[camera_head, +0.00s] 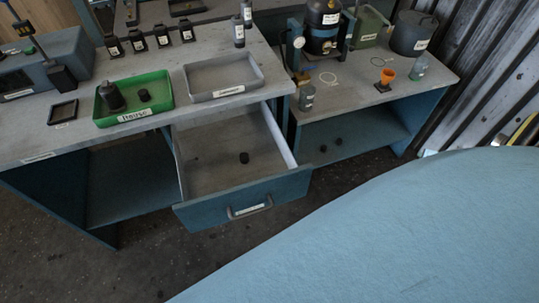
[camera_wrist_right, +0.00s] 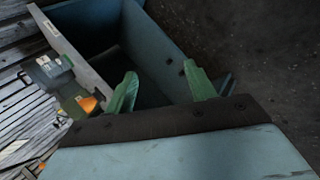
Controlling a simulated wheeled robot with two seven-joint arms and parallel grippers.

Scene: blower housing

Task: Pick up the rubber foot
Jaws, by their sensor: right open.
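A small black rubber foot (camera_head: 244,157) lies in the open drawer (camera_head: 205,172) below the bench top. Two similar dark pieces lie on the lower shelf at the right, one at the left (camera_head: 323,148) and one at the right (camera_head: 338,140). Another small black piece (camera_head: 144,95) sits in the green tray (camera_head: 160,82) beside a larger dark part (camera_head: 111,96). My right gripper (camera_wrist_right: 160,69) shows in the right wrist view with its two green fingers wide apart and nothing between them. It is above the blue shelf unit. My left gripper is in neither view.
A grey tray (camera_head: 222,91) stands on the bench behind the drawer. An orange funnel-like part (camera_head: 386,78), a bottle (camera_head: 419,67) and a pump-like machine (camera_head: 322,25) stand on the right bench top. The drawer front (camera_head: 245,198) sticks out over the floor.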

